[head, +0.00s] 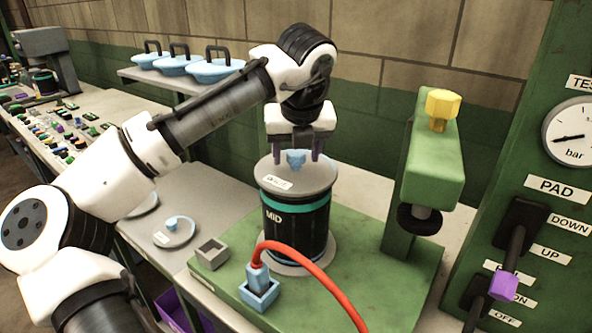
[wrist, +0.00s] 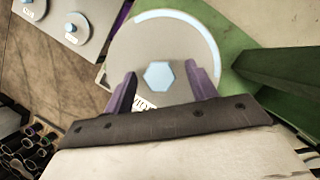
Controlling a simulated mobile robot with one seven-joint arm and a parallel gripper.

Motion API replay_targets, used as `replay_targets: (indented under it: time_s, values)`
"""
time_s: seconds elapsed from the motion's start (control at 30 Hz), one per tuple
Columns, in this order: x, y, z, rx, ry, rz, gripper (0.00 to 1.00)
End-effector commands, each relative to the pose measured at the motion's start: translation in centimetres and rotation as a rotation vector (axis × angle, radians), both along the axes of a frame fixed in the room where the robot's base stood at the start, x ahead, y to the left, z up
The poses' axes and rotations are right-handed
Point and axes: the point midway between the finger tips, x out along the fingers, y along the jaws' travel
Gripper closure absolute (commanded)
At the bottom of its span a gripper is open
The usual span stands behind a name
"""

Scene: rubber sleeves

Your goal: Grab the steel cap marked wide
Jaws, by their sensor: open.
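A grey steel cap (head: 318,178) with a blue knob (head: 296,160) sits on the black sleeve (head: 305,238) marked MID. The cap's small white label (head: 277,181) is too small and partly hidden to read surely. My gripper (head: 304,156) is open just above this cap, its purple fingers on either side of the knob. In the wrist view the hexagonal knob (wrist: 158,76) lies between the spread fingers (wrist: 161,68), with gaps both sides. Another labelled cap (head: 181,239) with a blue knob lies on the grey table at left; its label is unreadable.
A green press head (head: 432,165) with a yellow knob (head: 442,106) stands right of the sleeve. A red hose (head: 310,264) arches in front from a blue socket block (head: 259,290). A small grey box (head: 212,253) stands left. Blue-lidded pans (head: 214,71) sit on a shelf behind.

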Motion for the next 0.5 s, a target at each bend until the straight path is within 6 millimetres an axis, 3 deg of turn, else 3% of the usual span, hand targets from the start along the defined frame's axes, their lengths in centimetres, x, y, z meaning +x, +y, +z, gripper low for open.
replay_targets:
  time_s: [0.03,0.4,0.5]
  values:
    - [0.00,0.00,0.01,0.000,0.000,0.000,0.43]
    - [-0.01,-0.01,0.06,0.000,-0.001,0.000,0.92]
    - [-0.01,-0.01,0.06,0.000,-0.001,0.000,1.00]
